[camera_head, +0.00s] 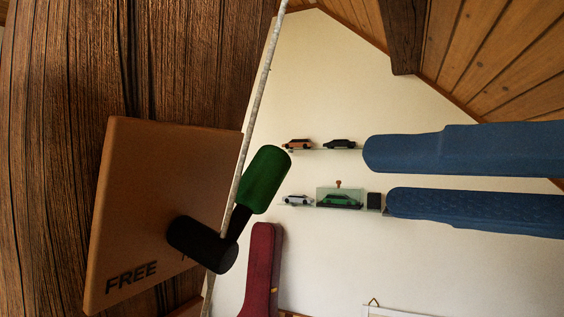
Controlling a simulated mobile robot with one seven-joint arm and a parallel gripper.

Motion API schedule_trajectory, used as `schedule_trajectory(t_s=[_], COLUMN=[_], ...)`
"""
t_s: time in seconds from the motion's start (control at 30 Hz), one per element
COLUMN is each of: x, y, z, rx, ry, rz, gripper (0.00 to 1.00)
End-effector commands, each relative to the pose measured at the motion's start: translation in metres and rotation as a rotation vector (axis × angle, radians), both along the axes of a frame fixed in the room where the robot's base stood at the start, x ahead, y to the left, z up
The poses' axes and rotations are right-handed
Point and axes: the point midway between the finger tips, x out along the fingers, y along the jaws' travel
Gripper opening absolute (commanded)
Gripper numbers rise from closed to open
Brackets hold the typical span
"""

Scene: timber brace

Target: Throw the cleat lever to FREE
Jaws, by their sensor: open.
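The cleat lever has a green grip (264,180) on a short black arm and a thick black hub (203,245). It stands out from a brown board (160,180) on a timber post, with the grip pointing up and to the right. The word FREE (131,277) is on the board's lower left, left of the hub. Another marking beside the hub is mostly hidden. My gripper (377,178) shows as two blue fingers reaching in from the right edge. They are apart with nothing between them, and their tips are right of the grip, not touching it.
A pale rope (254,110) runs down past the grip and behind the hub. The dark timber post (60,130) fills the left. Glass shelves with model cars (339,200) and a red case (264,265) are by the cream wall (320,70).

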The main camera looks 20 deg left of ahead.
Motion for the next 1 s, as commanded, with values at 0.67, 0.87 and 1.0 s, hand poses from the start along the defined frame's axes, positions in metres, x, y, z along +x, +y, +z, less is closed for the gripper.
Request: schedule_trajectory(t_s=[0.67, 0.87, 1.0], x=[0.027, 0.028, 0.028], y=[0.105, 0.107, 0.107], z=[0.001, 0.0, 0.001], rx=[0.004, 0.004, 0.004], ry=[-0.001, -0.001, -0.001], rz=[0.003, 0.003, 0.003], gripper=[0.46, 0.46, 0.39])
